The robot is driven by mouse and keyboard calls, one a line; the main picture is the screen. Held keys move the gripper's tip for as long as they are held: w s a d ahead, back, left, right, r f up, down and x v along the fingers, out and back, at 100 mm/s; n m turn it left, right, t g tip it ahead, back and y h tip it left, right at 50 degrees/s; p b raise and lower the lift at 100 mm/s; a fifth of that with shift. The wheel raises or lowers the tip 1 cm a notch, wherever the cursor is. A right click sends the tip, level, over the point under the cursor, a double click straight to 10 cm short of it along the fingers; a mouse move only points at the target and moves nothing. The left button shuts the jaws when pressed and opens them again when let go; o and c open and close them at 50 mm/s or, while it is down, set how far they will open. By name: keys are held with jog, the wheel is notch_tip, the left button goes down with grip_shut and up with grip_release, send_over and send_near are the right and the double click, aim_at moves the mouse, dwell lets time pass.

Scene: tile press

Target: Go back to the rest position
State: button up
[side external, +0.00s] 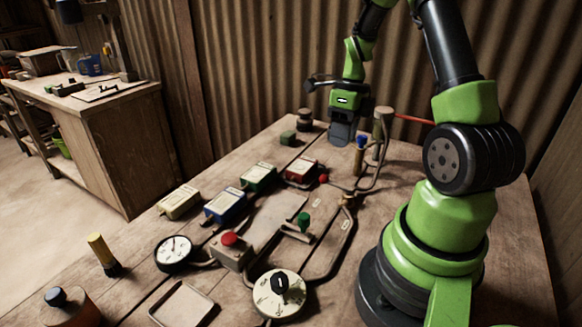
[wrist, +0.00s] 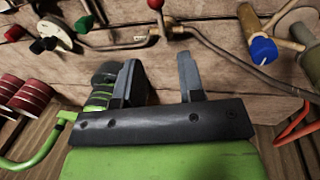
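My gripper (side external: 342,134) hangs over the back part of the wooden table, near the corrugated wall. In the wrist view its two fingers (wrist: 158,78) stand apart, with bare wood showing between them and nothing held. In the side view the fingertips are low, close to the table's back edge; whether they touch anything there is hard to tell. A blue-knobbed valve (side external: 361,142) stands just right of the gripper and also shows in the wrist view (wrist: 263,50). A red-knobbed lever (side external: 323,179) is in front of it and shows at the wrist view's top edge (wrist: 155,4).
Pipes run along the table's right side, with an upright post (side external: 383,125) and a red rod (side external: 412,119) behind. A dark stacked piece (side external: 305,120) and green block (side external: 288,138) lie left. Coloured boxes, a gauge (side external: 174,251) and a dial (side external: 279,294) fill the front.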

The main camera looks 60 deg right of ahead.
jog(key=w+a+r+n+t+h, duration=0.2)
jog(key=a+r+n+t, duration=0.1)
jog(key=a+r+n, duration=0.9)
jog(key=s+a+r+n+t+y, duration=0.1)
jog(key=s+a+n, duration=0.3)
jog(key=n, duration=0.6)
jog(key=s+a+r+n+t, duration=0.3)
jog(key=a+n, duration=0.3)
jog(key=n, duration=0.4)
jog(key=shift+s+r+y, duration=0.4)
jog(key=shift+s+r, duration=0.35)
jog(key=shift+s, duration=0.05)
jog(key=shift+o, duration=0.2)
